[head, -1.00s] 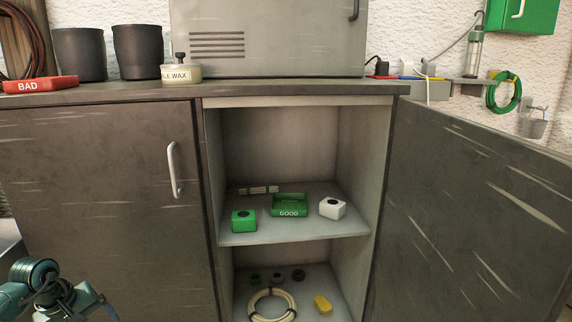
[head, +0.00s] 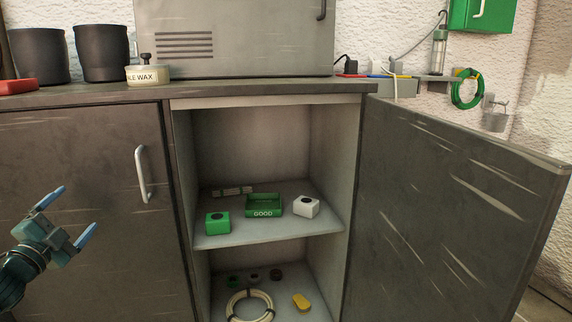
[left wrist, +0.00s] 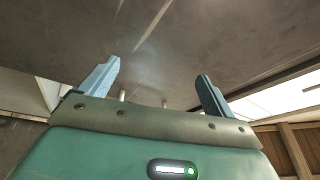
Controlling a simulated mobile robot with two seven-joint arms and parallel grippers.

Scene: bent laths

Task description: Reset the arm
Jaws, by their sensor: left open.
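My left gripper (head: 72,216) is at the lower left of the head view, in front of the closed left cabinet door. Its two blue fingertips are spread apart with nothing between them. In the left wrist view the two fingers (left wrist: 157,88) are also apart and empty, with a dark panel beyond them. My right gripper is in neither view.
The cabinet's right door (head: 445,200) stands open. Its shelf (head: 265,235) holds a green GOOD tray (head: 263,212), a green box (head: 217,227) and a white box (head: 306,209). A cable coil (head: 232,308) and yellow object (head: 301,302) lie below. A wax tin (head: 147,76) stands on the counter.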

